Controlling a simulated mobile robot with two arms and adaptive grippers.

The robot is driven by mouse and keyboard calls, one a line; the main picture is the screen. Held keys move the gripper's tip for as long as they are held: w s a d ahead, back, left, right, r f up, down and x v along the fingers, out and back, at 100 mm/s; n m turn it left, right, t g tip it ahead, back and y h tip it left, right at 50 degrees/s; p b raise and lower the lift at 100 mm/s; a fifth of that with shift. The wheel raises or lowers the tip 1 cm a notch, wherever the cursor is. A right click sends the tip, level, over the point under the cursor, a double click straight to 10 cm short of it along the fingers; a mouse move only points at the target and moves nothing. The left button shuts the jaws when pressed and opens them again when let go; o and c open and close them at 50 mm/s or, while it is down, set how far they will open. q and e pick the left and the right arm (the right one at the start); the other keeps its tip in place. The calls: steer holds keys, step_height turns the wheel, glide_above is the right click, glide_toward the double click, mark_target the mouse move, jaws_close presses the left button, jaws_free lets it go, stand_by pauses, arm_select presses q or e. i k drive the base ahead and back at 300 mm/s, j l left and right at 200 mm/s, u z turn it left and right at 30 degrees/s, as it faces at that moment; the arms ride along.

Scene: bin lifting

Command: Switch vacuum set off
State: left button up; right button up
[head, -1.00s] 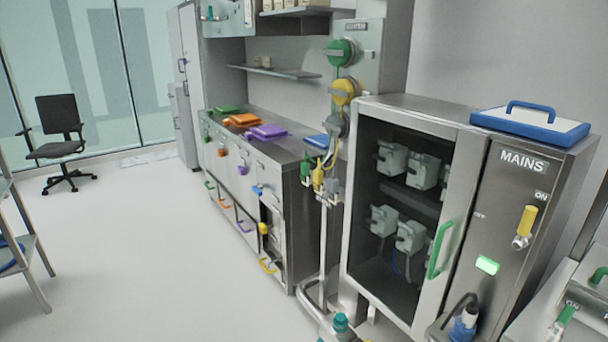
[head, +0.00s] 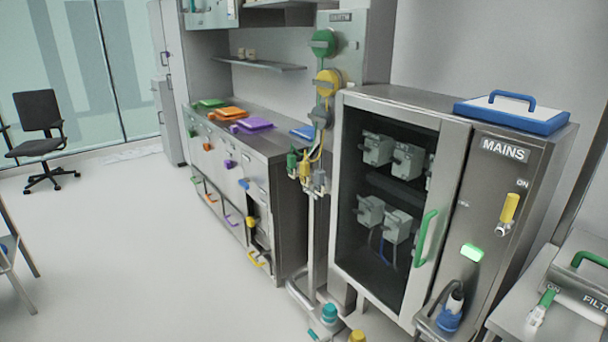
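No item labelled as a vacuum set can be read in the head view. A steel cabinet (head: 420,108) labelled MAINS stands at right. Its yellow-handled switch (head: 508,212) points up at the ON mark, and a green lamp (head: 472,252) glows below it. At the right edge, a steel unit (head: 580,290) is partly cut off, with a label starting "FILTE". Its green-handled switch (head: 541,306) points up near an ON mark. Neither of my grippers is in view.
A blue plug (head: 449,318) sits low on the cabinet. Teal (head: 329,313) and yellow (head: 357,336) caps show near the floor. A counter (head: 285,148) with coloured lids runs behind. A chair (head: 38,112) stands at far left.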

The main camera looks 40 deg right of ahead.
mark_target(535, 317)
steer(key=z, duration=2.65)
